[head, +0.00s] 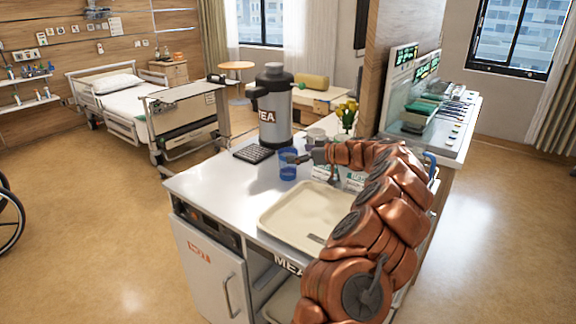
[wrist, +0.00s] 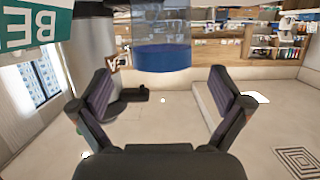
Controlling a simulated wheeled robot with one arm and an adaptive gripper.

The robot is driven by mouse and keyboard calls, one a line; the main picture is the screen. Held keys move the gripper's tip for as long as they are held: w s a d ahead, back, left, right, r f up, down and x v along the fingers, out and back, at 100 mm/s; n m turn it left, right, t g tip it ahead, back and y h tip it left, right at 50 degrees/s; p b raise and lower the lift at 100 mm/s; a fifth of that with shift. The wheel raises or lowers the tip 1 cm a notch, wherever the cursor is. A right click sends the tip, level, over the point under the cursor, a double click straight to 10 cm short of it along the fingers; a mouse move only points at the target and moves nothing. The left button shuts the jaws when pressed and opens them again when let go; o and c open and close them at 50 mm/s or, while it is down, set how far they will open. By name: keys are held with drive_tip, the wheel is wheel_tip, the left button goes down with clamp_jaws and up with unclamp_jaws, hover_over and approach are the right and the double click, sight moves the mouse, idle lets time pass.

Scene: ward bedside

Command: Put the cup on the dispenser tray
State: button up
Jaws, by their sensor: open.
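A cup with blue parts (head: 288,173) stands on the white counter, just left of my gripper. In the wrist view, whose picture looks upside down, the cup (wrist: 162,58) is clear with a blue band and sits ahead of the fingertips, roughly centred between them. My gripper (head: 294,158) reaches left, level with the cup's upper part, and partly overlaps it in the head view. In the wrist view my gripper (wrist: 160,78) is open with nothing between its fingers. The dark dispenser tray (head: 253,153) lies bare in front of the silver dispenser (head: 272,112), left of the cup.
A cream tray (head: 285,219) lies at the counter's front. Labelled boxes, jars and yellow flowers (head: 346,112) stand behind my gripper, close to my arm. A green-and-white labelled box (wrist: 38,28) shows in the wrist view.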

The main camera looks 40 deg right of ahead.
sight(281, 152)
drive_tip(key=shift+p+x, duration=0.8)
drive_tip(key=shift+x, duration=1.45)
drive_tip(key=shift+a+r, duration=0.15)
drive_tip(key=shift+c, duration=0.3)
drive_tip(key=c, duration=1.5)
drive_tip(key=shift+r, duration=0.1)
drive_tip(key=shift+c, duration=0.2)
